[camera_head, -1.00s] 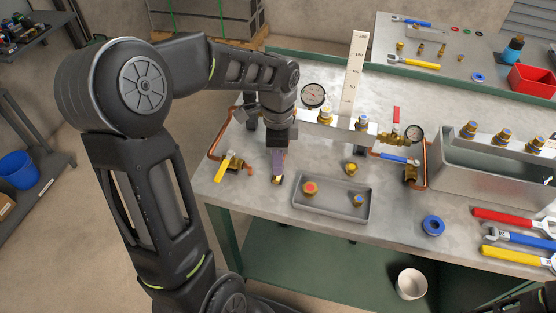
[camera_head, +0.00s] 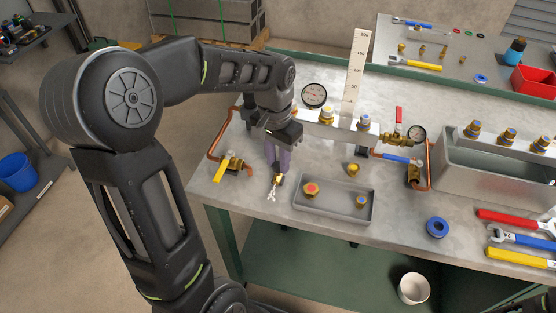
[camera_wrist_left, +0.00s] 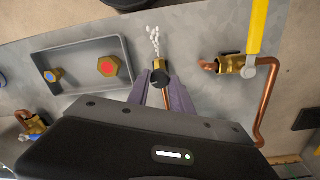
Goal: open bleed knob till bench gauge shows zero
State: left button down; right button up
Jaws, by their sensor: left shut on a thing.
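The bleed knob (camera_wrist_left: 160,78), a dark knob on a small brass fitting, sits between the fingers of my left gripper (camera_wrist_left: 163,84) in the wrist view. The left gripper (camera_head: 278,173) is shut on it at the bench's front left. White puffs (camera_head: 271,194) come out of the fitting towards the front edge, and they also show in the wrist view (camera_wrist_left: 154,40). A larger dial gauge (camera_head: 314,96) stands at the back, and a smaller gauge (camera_head: 417,134) is further right. Their needles are too small to read. My right gripper is not in view.
A yellow-handled valve (camera_head: 225,168) on copper pipe stands just left of my gripper. A grey tray (camera_head: 336,212) with two fittings lies right of it. A blue-handled valve (camera_head: 397,159), a blue ring (camera_head: 437,228) and wrenches (camera_head: 520,238) are further right.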

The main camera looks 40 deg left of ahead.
aim_at(277, 165)
pick_arm(q)
jog(key=n+b, duration=0.1)
jog(key=n, duration=0.9)
jog(key=shift+n+t+b, duration=0.3)
jog(key=shift+n+b, duration=0.1)
jog(key=shift+n, duration=1.2)
jog(key=c, duration=1.1)
grip_release()
jog(key=shift+c, duration=0.2)
jog(key=shift+s+r, duration=0.2)
jog(key=shift+r, duration=3.75)
